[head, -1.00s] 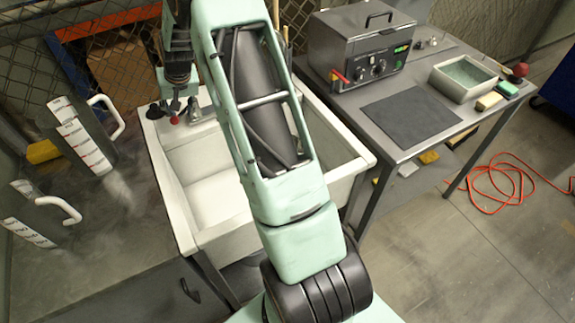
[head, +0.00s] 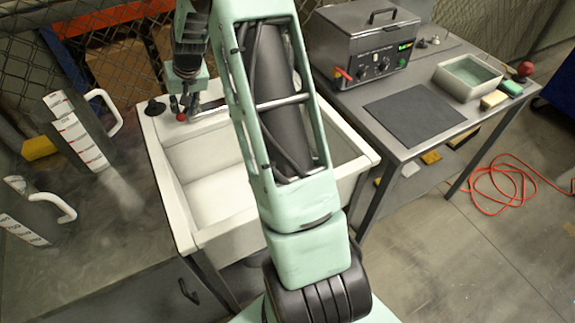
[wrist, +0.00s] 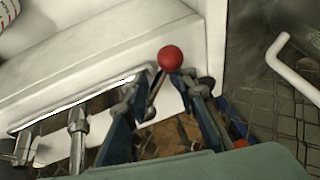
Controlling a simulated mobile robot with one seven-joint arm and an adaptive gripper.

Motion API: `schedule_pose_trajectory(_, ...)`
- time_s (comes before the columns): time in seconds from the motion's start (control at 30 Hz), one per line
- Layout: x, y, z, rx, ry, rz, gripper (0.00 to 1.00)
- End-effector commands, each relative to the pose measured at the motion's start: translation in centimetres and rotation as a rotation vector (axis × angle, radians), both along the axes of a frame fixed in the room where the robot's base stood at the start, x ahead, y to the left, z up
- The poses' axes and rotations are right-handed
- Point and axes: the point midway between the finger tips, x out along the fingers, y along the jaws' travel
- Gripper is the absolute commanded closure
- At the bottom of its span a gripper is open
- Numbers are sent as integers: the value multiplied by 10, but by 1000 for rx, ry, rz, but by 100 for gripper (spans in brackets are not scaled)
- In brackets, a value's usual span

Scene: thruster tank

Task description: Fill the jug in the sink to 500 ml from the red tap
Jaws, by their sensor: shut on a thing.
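The red tap's round red knob (wrist: 171,58) shows in the wrist view at the tips of my gripper (wrist: 166,88), whose blue-grey fingers are shut on it. In the head view my gripper (head: 183,102) is over the back rim of the white sink (head: 161,165), with the red knob (head: 181,117) just below it. Chrome tap pipework (wrist: 77,125) lies left of the fingers in the wrist view. A white surface with red marks (wrist: 8,12), perhaps the jug, is cut off at the wrist view's corner. In the head view my arm hides part of the basin; water and level cannot be seen.
Two jugs with white handles (head: 83,140) (head: 32,212) stand on the grey counter left of the sink. A black knob (head: 153,107) is beside the red one. A bench at right holds a metal box (head: 360,45), dark mat (head: 414,113) and tray (head: 468,78).

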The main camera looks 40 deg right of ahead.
Motion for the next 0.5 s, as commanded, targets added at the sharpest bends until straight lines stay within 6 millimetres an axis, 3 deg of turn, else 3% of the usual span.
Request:
schedule_pose_trajectory(0.03,-2,7,2,9,-4,17,100)
schedule_pose_trajectory(0.5,-11,-6,0,10,2,18,100)
